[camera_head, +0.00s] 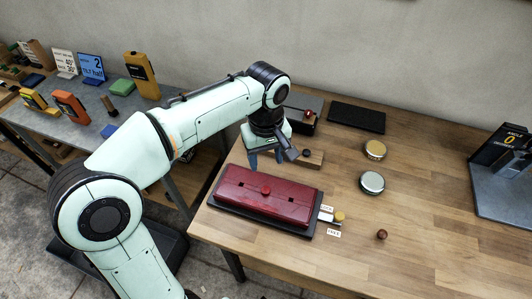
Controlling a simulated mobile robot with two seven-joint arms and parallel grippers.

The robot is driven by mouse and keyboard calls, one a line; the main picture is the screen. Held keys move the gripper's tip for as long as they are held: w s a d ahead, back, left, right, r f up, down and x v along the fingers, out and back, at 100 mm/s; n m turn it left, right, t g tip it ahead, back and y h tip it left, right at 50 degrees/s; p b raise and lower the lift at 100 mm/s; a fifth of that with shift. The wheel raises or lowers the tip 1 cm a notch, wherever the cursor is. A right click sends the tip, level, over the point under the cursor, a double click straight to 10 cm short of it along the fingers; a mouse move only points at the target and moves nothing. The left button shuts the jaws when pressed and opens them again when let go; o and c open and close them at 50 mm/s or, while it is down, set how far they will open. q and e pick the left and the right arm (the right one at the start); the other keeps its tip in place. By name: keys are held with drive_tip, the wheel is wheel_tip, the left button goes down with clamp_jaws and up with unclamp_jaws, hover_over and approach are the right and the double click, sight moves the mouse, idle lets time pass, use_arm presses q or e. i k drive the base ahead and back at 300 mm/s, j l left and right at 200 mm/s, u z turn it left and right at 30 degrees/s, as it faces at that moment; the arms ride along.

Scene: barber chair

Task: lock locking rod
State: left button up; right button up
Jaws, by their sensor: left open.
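My right gripper is out of view.
Two round tins (372,182) and a brown ball (382,234) stand right of the rod. The table's right front is clear. A side table (60,112) holds tools and signs.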

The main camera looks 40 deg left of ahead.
sight(337, 219)
drive_tip(key=k, duration=1)
